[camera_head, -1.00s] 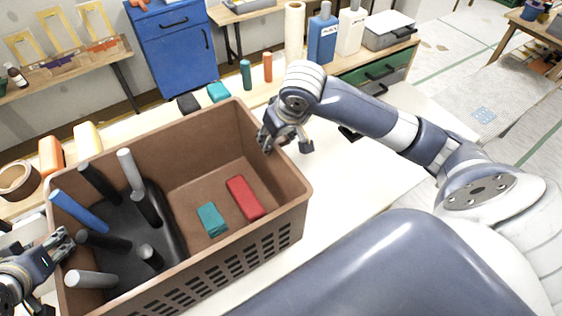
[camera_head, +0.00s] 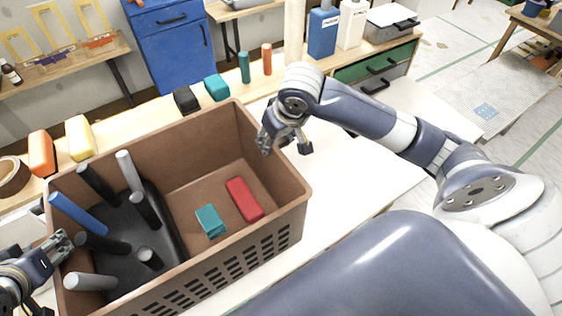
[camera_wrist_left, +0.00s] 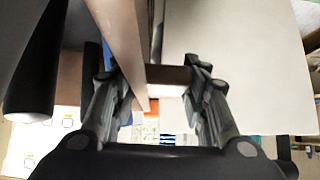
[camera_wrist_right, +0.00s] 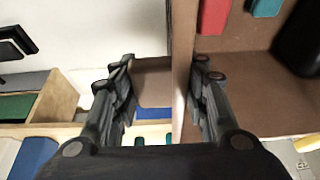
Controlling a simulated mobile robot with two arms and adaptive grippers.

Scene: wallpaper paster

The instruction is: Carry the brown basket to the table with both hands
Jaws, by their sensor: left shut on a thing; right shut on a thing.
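The brown basket (camera_head: 262,195) is upright in the head view, over the white table surface (camera_head: 340,215). I cannot tell whether its base touches it. My left gripper (camera_head: 62,246) is shut on the basket's left rim; the brown wall also shows in the left wrist view (camera_wrist_left: 122,45). My right gripper (camera_head: 268,140) is shut on the right rim, with the wall (camera_wrist_right: 182,70) by its fingers in the right wrist view. Inside lie a red block (camera_head: 244,199), a teal block (camera_head: 210,220) and a black holder (camera_head: 165,225) with several rods, including a blue one (camera_head: 78,212).
Behind the basket are a yellow block (camera_head: 82,138), an orange block (camera_head: 41,153), a black block (camera_head: 186,101) and a teal block (camera_head: 217,87). Bottles (camera_head: 323,32) and a blue cabinet (camera_head: 168,48) stand farther back. White surface right of the basket is mostly clear.

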